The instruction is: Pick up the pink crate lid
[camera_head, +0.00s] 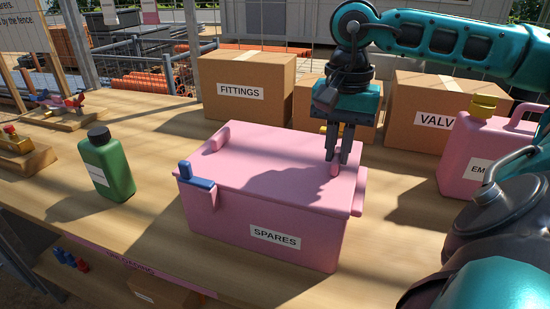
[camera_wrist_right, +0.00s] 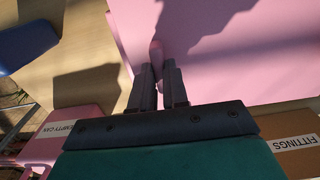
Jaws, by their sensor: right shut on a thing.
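The pink crate (camera_head: 215,218) labelled SPARES stands on the wooden table in the head view. Its flat pink lid (camera_head: 265,165) lies on top and looks level. A blue latch (camera_head: 197,177) sits at the front left corner. One raised pink handle (camera_head: 217,139) is free at the lid's left. My right gripper (camera_head: 337,160) points down and is shut on the lid's other pink handle (camera_head: 336,171), at the right side. In the right wrist view the fingers (camera_wrist_right: 159,90) close around this handle (camera_wrist_right: 156,54), which partly shows between them. My left gripper is not in view.
Cardboard boxes stand behind the crate, one labelled FITTINGS (camera_head: 245,90), another labelled VALV (camera_head: 420,105). A pink canister (camera_head: 470,145) with a yellow cap is at the right. A green bottle (camera_head: 107,165) stands left of the crate. Small valve pieces (camera_head: 60,112) lie far left.

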